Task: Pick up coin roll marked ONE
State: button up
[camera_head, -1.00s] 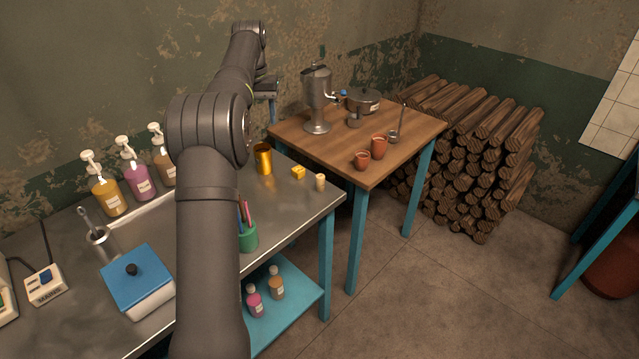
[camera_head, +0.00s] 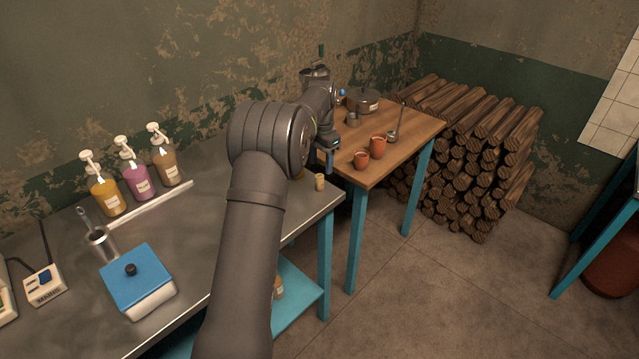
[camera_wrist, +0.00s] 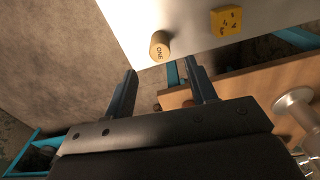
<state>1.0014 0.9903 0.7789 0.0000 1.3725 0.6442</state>
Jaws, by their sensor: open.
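The coin roll marked ONE (camera_head: 320,182) is a small tan cylinder standing near the right corner of the metal table. In the wrist view the coin roll (camera_wrist: 160,46) shows the word ONE on its side, ahead of and between the line of my fingers. My gripper (camera_wrist: 157,82) is open and empty, its two dark fingers spread apart. In the head view my gripper (camera_head: 330,160) hangs just above and to the right of the roll, apart from it. A yellow block with dark marks (camera_wrist: 227,21) sits to the right of the roll in the wrist view.
The metal table (camera_head: 205,200) ends close beside the roll. A wooden table (camera_head: 400,155) behind holds two clay cups (camera_head: 378,147), a pot (camera_head: 363,100) and an urn (camera_head: 313,75). Pump bottles (camera_head: 135,182) and a blue-topped box (camera_head: 137,277) stand left.

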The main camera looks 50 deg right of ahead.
aim_at(320, 176)
jog(key=f, duration=0.7)
jog(key=shift+a+f, duration=0.1)
jog(key=shift+a, duration=0.2)
jog(key=shift+c, duration=0.4)
jog(key=c, duration=1)
